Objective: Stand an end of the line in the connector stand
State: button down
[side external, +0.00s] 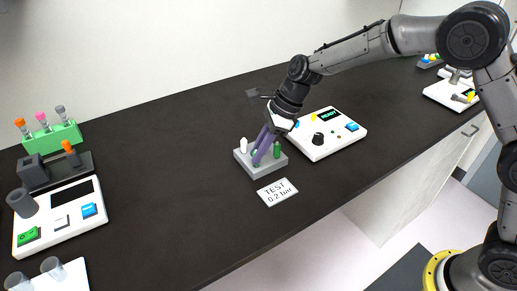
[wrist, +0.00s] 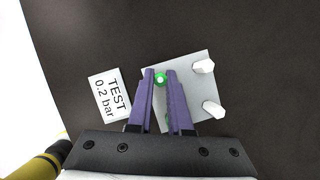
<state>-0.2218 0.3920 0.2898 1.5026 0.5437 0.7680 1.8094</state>
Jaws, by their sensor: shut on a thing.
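The connector stand (side external: 273,169) is a light grey block on the dark bench, and it also shows in the wrist view (wrist: 190,88). Two white connectors (wrist: 203,66) stand along one side of it; one white connector (side external: 243,145) shows clearly in the side view. A green connector (side external: 277,151) stands upright at its right. My gripper (side external: 256,163) points down at the stand with its purple fingers. In the wrist view the fingertips are shut on a green connector end (wrist: 161,79) with a pale centre, over the stand's edge. Another green part is mostly hidden by a finger. I cannot make out the tube of the line.
A card (side external: 277,192) reading "TEST 0.2 bar" lies in front of the stand. A white device (side external: 331,143) with a knob and READY display sits close behind right. A green tube rack (side external: 52,136) and a white device (side external: 60,222) are at left. The bench between is clear.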

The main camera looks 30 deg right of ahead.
jog(key=shift+f, duration=0.2)
dwell(0.4)
jog(key=c, duration=0.8)
grip_release()
jog(key=shift+o, duration=0.2)
jog(key=v, duration=1.4)
jog(key=shift+w+a, duration=0.1)
jog(key=shift+w, duration=0.05)
